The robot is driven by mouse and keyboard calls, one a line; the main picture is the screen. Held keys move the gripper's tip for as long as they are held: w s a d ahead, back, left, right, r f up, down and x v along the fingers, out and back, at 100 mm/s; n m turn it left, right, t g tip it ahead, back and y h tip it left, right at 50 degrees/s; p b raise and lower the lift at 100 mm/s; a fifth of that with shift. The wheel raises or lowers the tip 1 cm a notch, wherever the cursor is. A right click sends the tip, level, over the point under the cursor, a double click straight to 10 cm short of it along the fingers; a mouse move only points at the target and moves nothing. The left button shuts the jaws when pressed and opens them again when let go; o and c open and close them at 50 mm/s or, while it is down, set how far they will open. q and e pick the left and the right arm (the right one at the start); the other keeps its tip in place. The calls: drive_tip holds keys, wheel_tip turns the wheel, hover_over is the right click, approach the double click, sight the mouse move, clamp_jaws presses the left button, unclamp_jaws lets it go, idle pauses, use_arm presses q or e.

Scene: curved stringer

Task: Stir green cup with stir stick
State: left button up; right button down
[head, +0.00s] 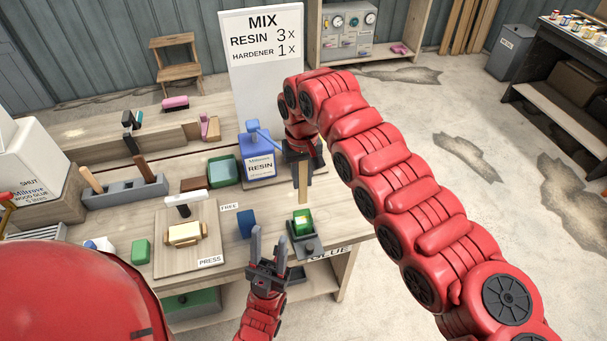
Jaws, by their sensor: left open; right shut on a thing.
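The green cup (302,225) stands on a small dark plate or stand (308,247) at the front right of the workbench. My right gripper (298,158) is shut on the upper end of the light wooden stir stick (303,188), which hangs upright. The stick's lower end shows close to the cup's rim, above or just behind it; I cannot tell the exact gap. My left gripper (269,237) is open and empty, fingers pointing up, left of the cup and beside the dark stand.
A blue cup (246,224) stands left of my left gripper. The blue resin can (261,166) is behind it, with a green container (223,170) to its left. A press board (177,255) holds a wooden piece. The mix sign (262,60) stands at the back.

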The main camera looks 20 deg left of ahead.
sight(302, 191)
drive_tip(key=shift+f+b, duration=0.35)
drive_tip(key=shift+f, duration=2.05)
wheel_tip(302, 191, down, 8)
drive_tip(key=b, duration=0.4)
drive_tip(key=shift+f, duration=0.15)
drive_tip(key=shift+b, duration=0.3)
